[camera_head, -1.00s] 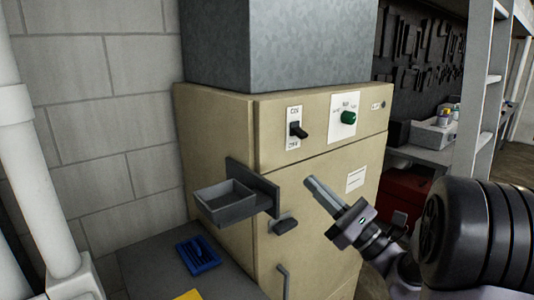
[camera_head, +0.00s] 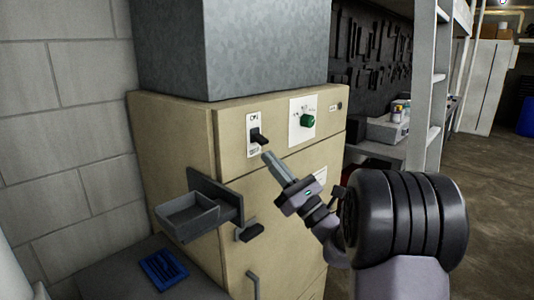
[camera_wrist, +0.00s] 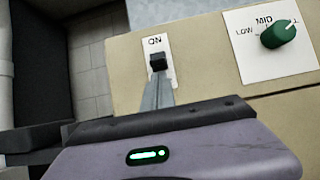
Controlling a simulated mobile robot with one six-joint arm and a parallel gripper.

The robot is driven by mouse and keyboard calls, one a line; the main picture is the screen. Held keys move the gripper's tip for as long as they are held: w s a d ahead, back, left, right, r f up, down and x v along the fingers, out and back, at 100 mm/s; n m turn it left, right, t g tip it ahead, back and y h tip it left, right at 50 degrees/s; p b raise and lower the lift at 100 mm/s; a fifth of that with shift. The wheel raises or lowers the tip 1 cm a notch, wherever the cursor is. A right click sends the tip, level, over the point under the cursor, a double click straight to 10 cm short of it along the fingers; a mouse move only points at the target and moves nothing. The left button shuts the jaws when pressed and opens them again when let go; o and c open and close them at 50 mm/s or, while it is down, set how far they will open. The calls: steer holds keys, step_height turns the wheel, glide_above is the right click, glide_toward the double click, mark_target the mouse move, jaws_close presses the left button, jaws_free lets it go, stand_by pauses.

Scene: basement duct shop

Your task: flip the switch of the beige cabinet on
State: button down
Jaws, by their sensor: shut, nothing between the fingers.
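The beige cabinet (camera_head: 232,122) stands against the block wall. Its black switch (camera_head: 258,138) sits on a white plate marked ON at the top. In the head view the lever sticks out toward the lower right; I cannot tell surely which position it is in. The switch also shows in the wrist view (camera_wrist: 157,62), just beyond the fingertips. My gripper (camera_head: 267,156) is shut and empty, its tips just below the switch. In the wrist view the fingers (camera_wrist: 158,88) cover the lower part of the plate. I cannot tell whether they touch the lever.
A green knob (camera_head: 307,121) on a white plate is right of the switch. A grey tray (camera_head: 188,215) and a dark handle (camera_head: 250,231) jut out lower on the cabinet. A blue tray (camera_head: 163,270) lies on the grey surface below. Shelving (camera_head: 430,90) stands at right.

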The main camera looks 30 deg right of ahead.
steer(key=shift+x, duration=1)
